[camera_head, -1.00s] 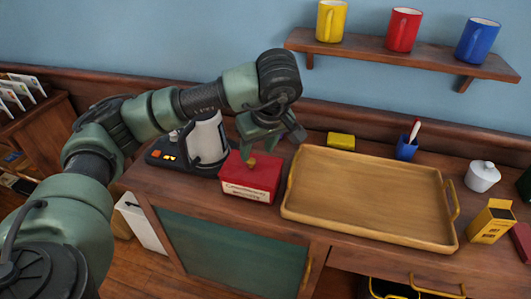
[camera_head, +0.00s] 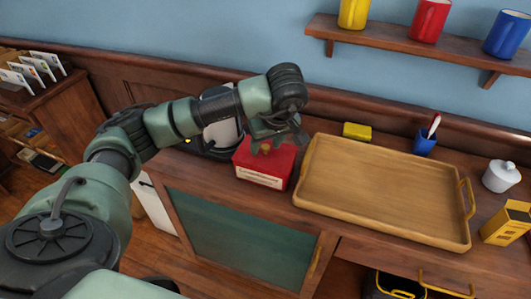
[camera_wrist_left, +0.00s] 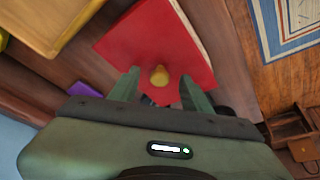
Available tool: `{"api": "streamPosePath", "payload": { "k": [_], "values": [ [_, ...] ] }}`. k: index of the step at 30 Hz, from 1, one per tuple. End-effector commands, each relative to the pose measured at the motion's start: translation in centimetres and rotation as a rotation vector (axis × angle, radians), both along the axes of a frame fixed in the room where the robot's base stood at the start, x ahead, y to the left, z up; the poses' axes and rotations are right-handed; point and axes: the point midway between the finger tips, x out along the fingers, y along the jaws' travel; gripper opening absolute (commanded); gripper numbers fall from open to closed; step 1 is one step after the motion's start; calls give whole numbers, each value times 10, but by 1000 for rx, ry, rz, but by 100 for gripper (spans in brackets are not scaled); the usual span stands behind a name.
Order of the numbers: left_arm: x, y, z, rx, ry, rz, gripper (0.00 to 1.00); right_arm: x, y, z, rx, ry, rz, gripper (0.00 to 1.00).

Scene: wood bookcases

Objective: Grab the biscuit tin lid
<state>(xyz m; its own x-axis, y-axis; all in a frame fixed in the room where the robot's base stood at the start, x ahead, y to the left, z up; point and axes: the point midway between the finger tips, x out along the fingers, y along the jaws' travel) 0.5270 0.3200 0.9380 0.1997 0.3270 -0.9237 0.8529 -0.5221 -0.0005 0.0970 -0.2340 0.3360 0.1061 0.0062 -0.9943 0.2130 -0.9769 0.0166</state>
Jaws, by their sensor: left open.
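The red biscuit tin (camera_head: 262,172) stands on the wooden cabinet top, left of the tray, with a pale label on its front. Its red lid (camera_wrist_left: 150,45) fills the upper middle of the left wrist view. A small yellowish knob (camera_wrist_left: 159,76) sits on the lid, and it also shows in the head view (camera_head: 265,147). My left gripper (camera_head: 267,140) is over the lid. In the left wrist view its two open fingers (camera_wrist_left: 158,88) are on either side of the knob, with gaps visible. Whether they touch the lid I cannot tell. My right gripper is not in view.
A wooden tray (camera_head: 385,232) lies close right of the tin. A kettle-like appliance (camera_head: 222,132) stands behind left, partly hidden by my arm. A yellow block (camera_head: 357,131), blue cup (camera_head: 424,145) and white lidded jar (camera_head: 501,176) are further right. A mug shelf (camera_head: 420,45) hangs above.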

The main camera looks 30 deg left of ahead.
Motion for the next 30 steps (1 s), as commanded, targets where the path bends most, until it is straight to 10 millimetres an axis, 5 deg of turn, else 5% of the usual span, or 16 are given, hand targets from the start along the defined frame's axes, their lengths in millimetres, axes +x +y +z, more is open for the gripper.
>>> {"api": "streamPosePath", "payload": {
  "k": [1,6,22,25,30],
  "values": [
    [0,0,0,0,0,0,45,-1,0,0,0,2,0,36],
    [0,0,0,0,0,0,0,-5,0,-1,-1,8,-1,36],
    [1,-1,16,-1,-4,-1,0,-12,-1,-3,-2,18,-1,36],
    [1,-1,32,-1,-6,-1,0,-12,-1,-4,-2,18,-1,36],
    [2,0,86,2,-11,0,0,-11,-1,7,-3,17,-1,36]
  ]
}}
